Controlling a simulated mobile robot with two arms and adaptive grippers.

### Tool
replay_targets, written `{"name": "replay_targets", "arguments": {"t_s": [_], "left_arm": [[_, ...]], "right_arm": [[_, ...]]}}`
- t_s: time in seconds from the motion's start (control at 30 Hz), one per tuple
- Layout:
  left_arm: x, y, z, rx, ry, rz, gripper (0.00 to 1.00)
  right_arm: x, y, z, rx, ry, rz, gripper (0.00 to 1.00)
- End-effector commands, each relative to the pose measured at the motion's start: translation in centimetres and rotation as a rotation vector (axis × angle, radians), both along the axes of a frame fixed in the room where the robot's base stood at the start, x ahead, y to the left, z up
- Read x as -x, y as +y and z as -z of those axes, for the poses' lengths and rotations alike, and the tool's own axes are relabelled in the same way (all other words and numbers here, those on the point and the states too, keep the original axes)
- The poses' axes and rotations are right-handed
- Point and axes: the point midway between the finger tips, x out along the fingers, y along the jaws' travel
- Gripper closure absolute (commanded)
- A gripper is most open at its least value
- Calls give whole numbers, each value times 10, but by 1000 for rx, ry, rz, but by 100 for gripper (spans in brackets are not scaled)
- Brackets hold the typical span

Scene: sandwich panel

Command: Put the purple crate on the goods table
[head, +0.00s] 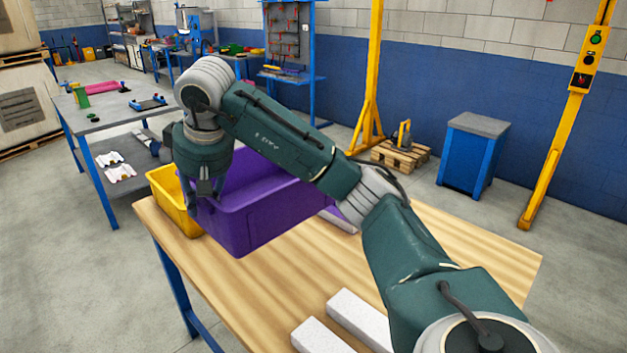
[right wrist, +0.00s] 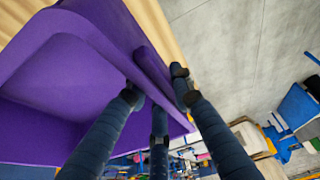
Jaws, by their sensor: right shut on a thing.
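The purple crate (head: 268,215) is at the left end of a wooden-topped table (head: 440,262) in the head view. It is upright and looks empty from what shows. My right gripper (head: 205,190) reaches down over its left wall and is shut on that wall. In the right wrist view the dark fingers (right wrist: 155,95) straddle the rim of the purple crate (right wrist: 45,75). My right arm hides part of the crate's far side. I cannot tell whether its base touches the tabletop. My left gripper is not in view.
A yellow crate (head: 173,204) stands close beside the purple one, at the table's left edge. A grey workbench (head: 95,108) stands further left. The tabletop's middle is bare.

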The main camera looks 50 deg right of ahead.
Motion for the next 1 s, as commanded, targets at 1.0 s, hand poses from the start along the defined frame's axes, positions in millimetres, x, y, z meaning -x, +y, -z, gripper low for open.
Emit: {"name": "replay_targets", "arguments": {"t_s": [1.0], "left_arm": [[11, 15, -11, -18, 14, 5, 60]], "right_arm": [[1, 2, 157, 1, -4, -2, 100]]}}
